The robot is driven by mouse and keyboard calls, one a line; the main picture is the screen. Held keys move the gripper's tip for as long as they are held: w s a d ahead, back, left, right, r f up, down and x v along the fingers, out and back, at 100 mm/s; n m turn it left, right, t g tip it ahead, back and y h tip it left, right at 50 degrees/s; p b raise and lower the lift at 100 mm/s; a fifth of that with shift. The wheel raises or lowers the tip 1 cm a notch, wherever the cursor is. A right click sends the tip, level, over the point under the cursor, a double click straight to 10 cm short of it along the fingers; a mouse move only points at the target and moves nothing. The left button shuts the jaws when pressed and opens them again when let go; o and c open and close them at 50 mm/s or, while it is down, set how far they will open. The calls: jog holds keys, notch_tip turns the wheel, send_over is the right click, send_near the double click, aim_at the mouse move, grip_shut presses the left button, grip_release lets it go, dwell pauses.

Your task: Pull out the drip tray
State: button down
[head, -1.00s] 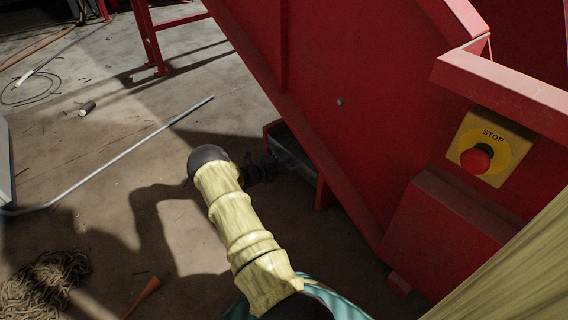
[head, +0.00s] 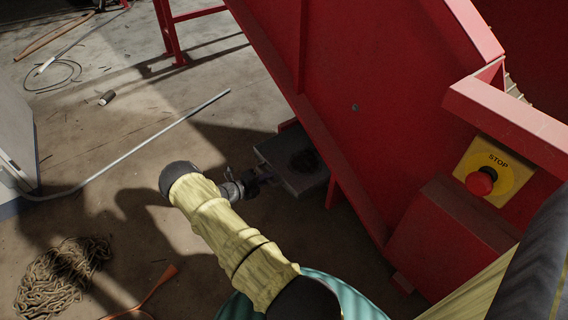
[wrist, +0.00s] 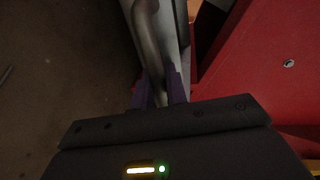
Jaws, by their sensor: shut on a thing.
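The drip tray (head: 283,176) is a grey, shallow metal tray with a dark patch inside. It sticks part of the way out of an opening low in the side of the red machine (head: 385,110). My gripper (head: 262,175) is at the tray's outer end, close to the floor. In the wrist view, my gripper (wrist: 160,90) is shut on the tray's curved grey handle (wrist: 147,30), with a finger on each side. The tray's grey wall (wrist: 182,22) runs alongside the handle there. The tray's far end is hidden inside the machine.
A yellow stop box with a red button (head: 481,182) is on the machine. A long thin rod (head: 150,140) lies on the floor at left. A coiled chain or rope heap (head: 62,275) and an orange cord (head: 150,292) lie at lower left. Floor left of the tray is mostly clear.

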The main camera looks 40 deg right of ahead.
jog(key=f+v, duration=0.2)
jog(key=v, duration=1.2)
jog(key=shift+a+f, duration=0.3)
jog(key=shift+f, duration=0.15)
jog(key=c, duration=1.5)
grip_release()
jog(key=shift+p, duration=0.3)
jog(key=p+v, duration=0.5)
jog(key=v, duration=1.2)
jog(key=shift+w+a, duration=0.1)
jog(key=shift+a, duration=0.05)
jog(key=shift+r, duration=0.1)
